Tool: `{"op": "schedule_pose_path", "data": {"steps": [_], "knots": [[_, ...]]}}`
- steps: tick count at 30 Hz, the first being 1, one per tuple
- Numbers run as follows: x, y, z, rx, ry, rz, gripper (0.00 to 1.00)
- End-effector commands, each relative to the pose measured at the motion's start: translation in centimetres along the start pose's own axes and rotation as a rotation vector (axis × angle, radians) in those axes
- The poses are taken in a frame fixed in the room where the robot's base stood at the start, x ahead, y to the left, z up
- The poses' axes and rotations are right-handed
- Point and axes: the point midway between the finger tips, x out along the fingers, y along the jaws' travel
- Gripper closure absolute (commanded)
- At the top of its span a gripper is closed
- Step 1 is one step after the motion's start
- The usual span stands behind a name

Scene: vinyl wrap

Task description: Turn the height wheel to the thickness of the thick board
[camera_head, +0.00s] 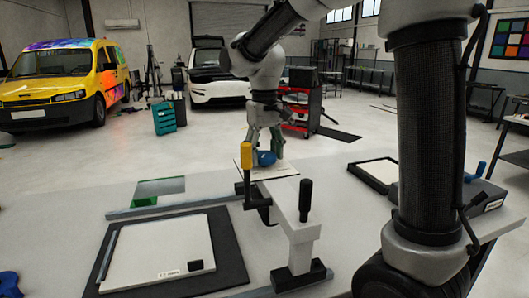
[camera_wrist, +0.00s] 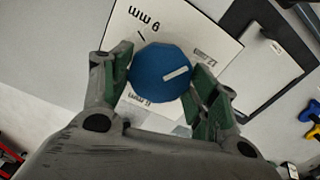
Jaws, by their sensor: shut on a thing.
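The height wheel (camera_wrist: 160,82) is a round blue knob with a white pointer line, on a white dial plate (camera_wrist: 150,18). My gripper (camera_wrist: 158,90) is shut around the wheel, with green pads at its left and right sides. The pointer aims right and slightly up, near the upside-down label that looks like 12 mm (camera_wrist: 205,54). Other labels seem to read 9 mm and 6 mm. In the head view the blue wheel (camera_head: 266,158) shows beneath my gripper (camera_head: 264,140). A white board (camera_head: 158,248) at front left bears a small label that looks like 12 mm.
The board lies on a black mat (camera_head: 232,262). A black-handled lever stand (camera_head: 302,230) and a yellow-handled clamp (camera_head: 247,165) stand near the dial plate. Another pale board (camera_head: 382,170) in a black tray lies at right. A blue-handled grey block (camera_head: 470,190) sits beyond my arm.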

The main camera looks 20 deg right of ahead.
Motion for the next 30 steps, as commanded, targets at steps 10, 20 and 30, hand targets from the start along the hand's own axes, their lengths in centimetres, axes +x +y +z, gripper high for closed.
{"op": "schedule_pose_path", "data": {"steps": [10,20,30], "knots": [[-0.05,0.01,-0.03,0.293,0.001,0.0,0.64],[-0.04,0.0,-0.01,0.463,0.001,0.0,0.64],[-0.03,0.0,0.0,0.514,0.0,0.0,0.64]]}}
